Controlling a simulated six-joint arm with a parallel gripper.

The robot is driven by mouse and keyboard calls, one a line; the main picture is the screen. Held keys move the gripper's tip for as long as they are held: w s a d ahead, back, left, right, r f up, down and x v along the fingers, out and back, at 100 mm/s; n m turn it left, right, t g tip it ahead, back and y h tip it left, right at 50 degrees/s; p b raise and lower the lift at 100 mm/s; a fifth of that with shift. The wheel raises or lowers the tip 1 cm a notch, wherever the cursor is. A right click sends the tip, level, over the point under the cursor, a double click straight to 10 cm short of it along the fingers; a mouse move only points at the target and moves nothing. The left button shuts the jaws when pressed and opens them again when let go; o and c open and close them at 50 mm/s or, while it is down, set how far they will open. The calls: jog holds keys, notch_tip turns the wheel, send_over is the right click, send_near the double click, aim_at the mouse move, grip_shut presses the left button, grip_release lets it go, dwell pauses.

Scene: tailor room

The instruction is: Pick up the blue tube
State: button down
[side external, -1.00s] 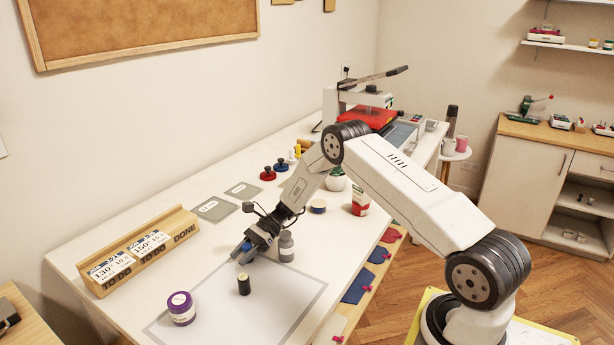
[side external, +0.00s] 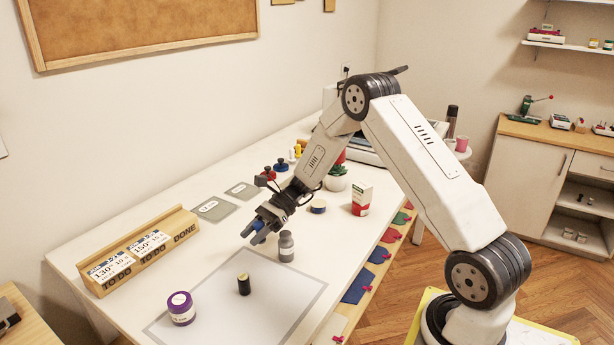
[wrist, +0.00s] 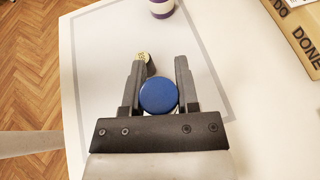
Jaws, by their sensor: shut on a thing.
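The blue tube (wrist: 158,95) shows in the wrist view as a round blue end between my two fingers. My gripper (wrist: 160,78) is shut on it, with one dark finger on each side. In the side external view my gripper (side external: 254,233) is above the white table (side external: 150,232), left of the grey bottle. The tube is hard to make out there against the bluish-dark fingers, and its lower part is hidden in the wrist view.
A dark cylinder (side external: 244,285) and a purple jar (side external: 181,308) stand on the grey-bordered mat (side external: 215,322). The grey bottle (side external: 286,246) stands close right of my gripper. A wooden card rack (side external: 140,252) is at the left. Much of the mat is clear.

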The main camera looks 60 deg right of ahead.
jog(key=s+r, duration=0.3)
jog(key=s, duration=0.5)
jog(key=shift+s+a+r, duration=0.35)
jog(key=shift+s+r, duration=0.05)
dwell(0.3)
